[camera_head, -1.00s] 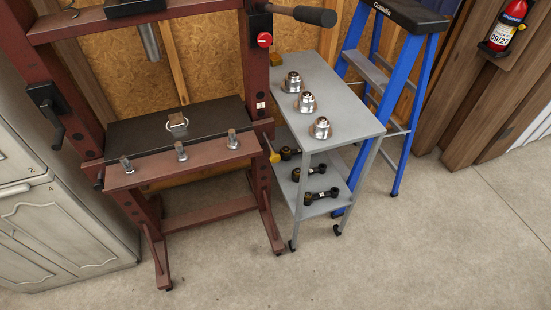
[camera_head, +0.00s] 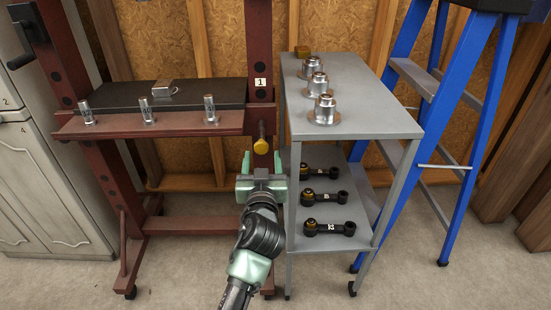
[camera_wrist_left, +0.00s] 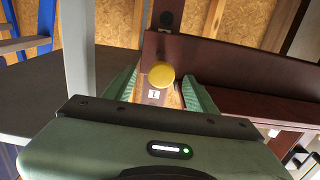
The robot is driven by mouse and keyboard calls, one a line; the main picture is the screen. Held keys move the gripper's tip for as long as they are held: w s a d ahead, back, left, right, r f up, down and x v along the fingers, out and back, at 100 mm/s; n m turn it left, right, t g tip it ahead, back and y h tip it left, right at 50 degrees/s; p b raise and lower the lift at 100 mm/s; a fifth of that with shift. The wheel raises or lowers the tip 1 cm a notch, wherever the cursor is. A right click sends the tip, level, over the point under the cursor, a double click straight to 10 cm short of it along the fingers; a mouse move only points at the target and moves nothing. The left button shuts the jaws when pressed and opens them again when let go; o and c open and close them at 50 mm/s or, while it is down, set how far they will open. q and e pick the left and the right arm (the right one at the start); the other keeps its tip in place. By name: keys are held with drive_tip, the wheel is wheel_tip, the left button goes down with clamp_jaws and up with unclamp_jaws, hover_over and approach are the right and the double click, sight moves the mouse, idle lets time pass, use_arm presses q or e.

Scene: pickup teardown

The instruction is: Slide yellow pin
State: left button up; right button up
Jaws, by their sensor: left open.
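The yellow pin (camera_head: 261,146) sticks out of the right upright of the dark red press frame, just below its shelf. In the left wrist view its round yellow head (camera_wrist_left: 161,75) faces me, between the fingers but farther ahead. My left gripper (camera_head: 261,163) is open, with green fingers pointing at the pin from just below and in front of it. The gap between the fingers looks empty in the wrist view (camera_wrist_left: 158,88). I cannot tell whether the fingertips reach the pin head. My right gripper is not in view.
A grey cart (camera_head: 375,122) stands close to the right of my left gripper, with several metal parts on top and black links below. The press shelf (camera_head: 230,122) with three metal studs is to the left. A blue stepladder (camera_head: 465,100) stands farther right.

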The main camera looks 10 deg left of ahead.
sight(261, 138)
use_arm(q)
drive_tip(key=shift+w+a+r, duration=0.2)
drive_tip(key=shift+w+r, duration=0.05)
drive_tip(key=shift+w, duration=0.05)
drive_tip(key=x, duration=0.7)
drive_tip(key=shift+w+a+f, duration=0.1)
drive_tip(key=shift+f, duration=0.05)
clamp_jaws()
idle(1.0)
